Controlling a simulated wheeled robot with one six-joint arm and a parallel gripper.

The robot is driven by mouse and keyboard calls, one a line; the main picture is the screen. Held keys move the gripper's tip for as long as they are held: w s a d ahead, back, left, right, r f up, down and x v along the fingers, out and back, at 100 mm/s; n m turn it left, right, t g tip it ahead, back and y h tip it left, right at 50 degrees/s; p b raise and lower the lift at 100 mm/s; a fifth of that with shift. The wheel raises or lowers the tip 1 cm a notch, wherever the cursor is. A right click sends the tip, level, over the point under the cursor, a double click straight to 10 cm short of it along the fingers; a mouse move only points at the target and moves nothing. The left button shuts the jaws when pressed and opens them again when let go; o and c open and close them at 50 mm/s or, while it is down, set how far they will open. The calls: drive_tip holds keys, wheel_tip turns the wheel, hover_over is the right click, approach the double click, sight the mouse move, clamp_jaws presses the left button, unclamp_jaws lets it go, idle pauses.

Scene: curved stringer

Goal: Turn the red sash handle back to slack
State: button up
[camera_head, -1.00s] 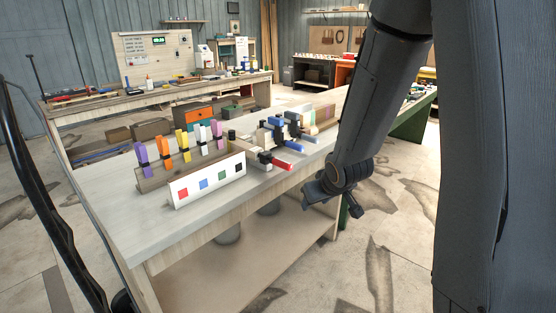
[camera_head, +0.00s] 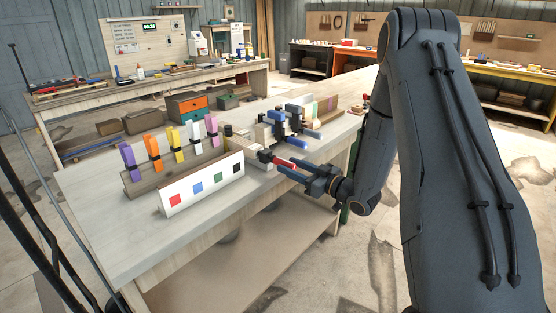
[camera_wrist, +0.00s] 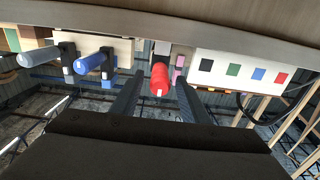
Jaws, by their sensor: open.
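The red sash handle (camera_head: 284,162) sticks out from a dark clamp at the front of the workbench. In the wrist view the red handle (camera_wrist: 160,78) points end-on toward the camera, upper middle. My gripper (camera_head: 285,170) is at the bench's front edge, fingers pointing at the handle. In the wrist view my open gripper (camera_wrist: 158,98) has one finger on each side of the red handle, with a gap visible on both sides. Whether the fingertips reach past the handle's end is hard to tell.
Blue-handled clamps (camera_head: 283,143) stand just beyond. A white board with coloured squares (camera_head: 203,183) is left of the handle, with several coloured clamps (camera_head: 192,137) behind it. The bench top (camera_head: 110,220) is bare at front left.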

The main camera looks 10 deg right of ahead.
sight(269, 157)
drive_tip(key=p+x, duration=0.1)
drive_tip(key=x, duration=0.4)
drive_tip(key=shift+w+a, duration=0.25)
drive_tip(key=shift+w, duration=0.1)
drive_tip(key=shift+c, duration=0.2)
clamp_jaws()
